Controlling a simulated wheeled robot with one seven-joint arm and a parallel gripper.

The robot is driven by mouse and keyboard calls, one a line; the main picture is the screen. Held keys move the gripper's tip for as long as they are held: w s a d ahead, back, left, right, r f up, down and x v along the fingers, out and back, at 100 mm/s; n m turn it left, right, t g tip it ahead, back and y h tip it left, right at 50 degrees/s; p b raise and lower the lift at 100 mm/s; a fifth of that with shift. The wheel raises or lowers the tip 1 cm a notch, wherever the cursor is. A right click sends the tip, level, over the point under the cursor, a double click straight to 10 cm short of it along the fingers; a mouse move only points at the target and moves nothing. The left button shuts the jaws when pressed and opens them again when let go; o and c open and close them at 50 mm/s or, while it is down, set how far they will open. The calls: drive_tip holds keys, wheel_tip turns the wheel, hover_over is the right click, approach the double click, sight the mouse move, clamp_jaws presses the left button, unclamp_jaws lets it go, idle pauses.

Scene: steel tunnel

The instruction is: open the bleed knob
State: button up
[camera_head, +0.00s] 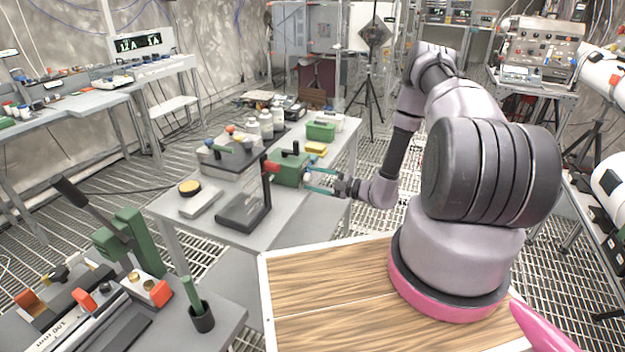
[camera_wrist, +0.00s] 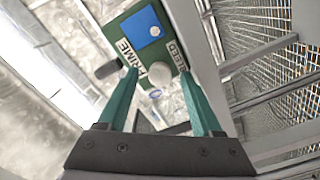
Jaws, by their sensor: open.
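My gripper (camera_head: 309,180) is open at the right side of the block. In the wrist view the teal fingers of my gripper (camera_wrist: 158,76) stand either side of the pale knob. Whether they touch it cannot be told.
A black stand (camera_head: 243,211) with an upright post is just left of the block. A green box (camera_head: 321,131) and a yellow block (camera_head: 316,149) lie behind it on the bench. Bottles (camera_head: 266,124) stand further back. The grated floor right of the bench is open.

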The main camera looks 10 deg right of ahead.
drive_tip(key=shift+w+a, duration=0.25)
drive_tip(key=shift+a, duration=0.05)
clamp_jaws()
